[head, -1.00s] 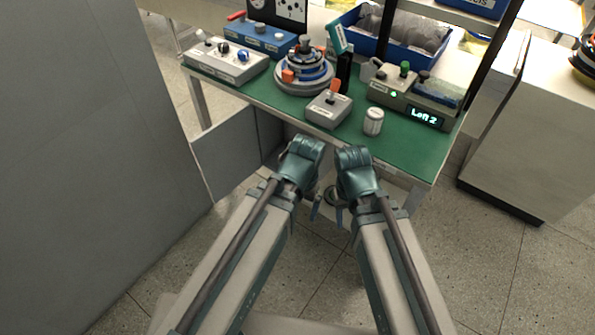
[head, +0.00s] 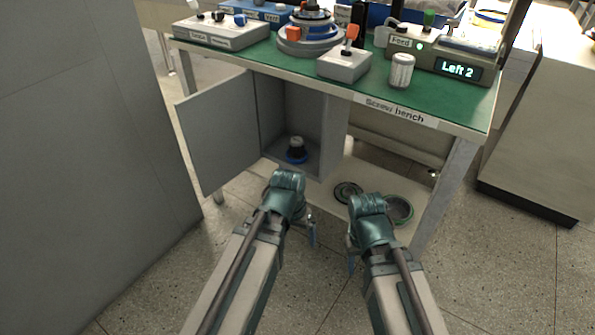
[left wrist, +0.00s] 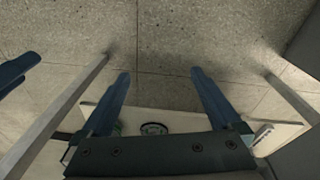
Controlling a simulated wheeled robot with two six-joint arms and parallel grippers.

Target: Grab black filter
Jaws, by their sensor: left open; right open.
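A small dark piece with a pale top and a blue ring at its base (head: 297,149) stands inside the open grey cabinet (head: 292,110) under the bench. Two round dark-rimmed pieces, a flat disc (head: 347,191) and a wider dish (head: 398,209), lie on the low shelf. I cannot tell which of these is the black filter. My left gripper (head: 311,234) hangs in front of the cabinet, apart from everything. In the left wrist view (left wrist: 160,78) its blue fingers are spread and empty. My right gripper (head: 351,258) is open in front of the low shelf, its fingers partly hidden.
The green-topped screw bench (head: 425,105) holds control boxes, a white can (head: 401,71) and a stacked round assembly (head: 308,36). The cabinet door (head: 228,135) swings out left. A bench leg (head: 443,190) stands right. A grey wall (head: 85,150) is at left.

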